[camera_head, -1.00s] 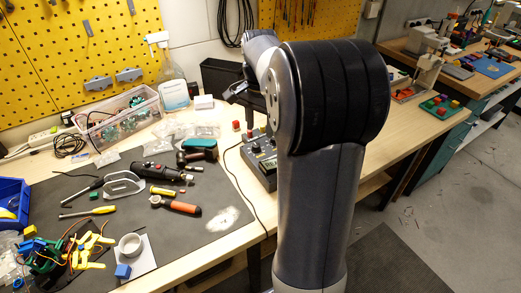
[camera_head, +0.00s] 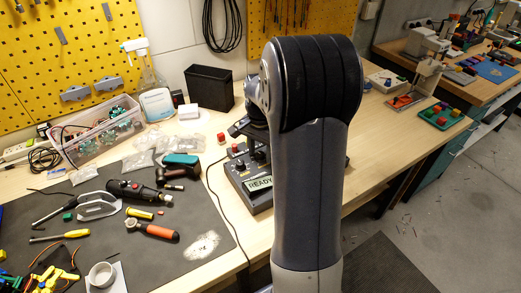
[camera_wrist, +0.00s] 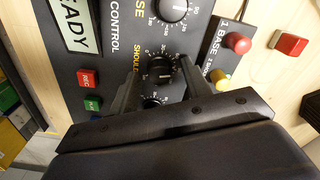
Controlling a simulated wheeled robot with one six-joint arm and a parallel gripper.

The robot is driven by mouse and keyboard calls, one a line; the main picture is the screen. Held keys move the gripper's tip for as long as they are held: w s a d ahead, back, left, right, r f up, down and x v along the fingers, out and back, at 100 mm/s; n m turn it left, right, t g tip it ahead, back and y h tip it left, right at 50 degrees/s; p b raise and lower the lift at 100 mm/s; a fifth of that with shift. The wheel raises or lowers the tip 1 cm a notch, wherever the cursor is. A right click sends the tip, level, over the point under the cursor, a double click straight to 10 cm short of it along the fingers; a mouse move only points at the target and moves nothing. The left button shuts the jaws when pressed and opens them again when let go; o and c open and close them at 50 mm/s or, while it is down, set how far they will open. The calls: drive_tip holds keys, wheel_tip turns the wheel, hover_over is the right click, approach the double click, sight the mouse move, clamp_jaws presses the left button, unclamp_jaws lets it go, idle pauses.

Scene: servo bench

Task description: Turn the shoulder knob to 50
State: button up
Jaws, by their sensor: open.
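The control box (camera_head: 238,187) stands on the wooden bench, partly hidden behind my arm in the head view. In the wrist view its black panel (camera_wrist: 118,62) carries the shoulder knob (camera_wrist: 162,68), a small black knob with a white scale and partly cut-off "SHOULDER" lettering. My gripper (camera_wrist: 158,72) is open, with one finger on each side of the shoulder knob. I cannot tell whether the fingers touch it. The larger base knob (camera_wrist: 172,8) is above it, and another knob (camera_wrist: 153,101) is below it, partly hidden by the gripper body. The display (camera_wrist: 75,22) reads "ADY"; in the head view "READY" shows.
Red (camera_wrist: 88,79) and green (camera_wrist: 92,103) buttons sit left of the knobs. A side box with a red button (camera_wrist: 237,43) and a yellow button (camera_wrist: 218,76) is at right. A dark mat (camera_head: 185,230) with tools covers the bench's left.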

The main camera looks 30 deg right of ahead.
drive_tip(key=c, duration=1)
drive_tip(key=n, duration=0.4)
drive_tip(key=shift+n+p, duration=0.4)
drive_tip(key=shift+n, duration=2)
drive_tip(key=o, duration=1)
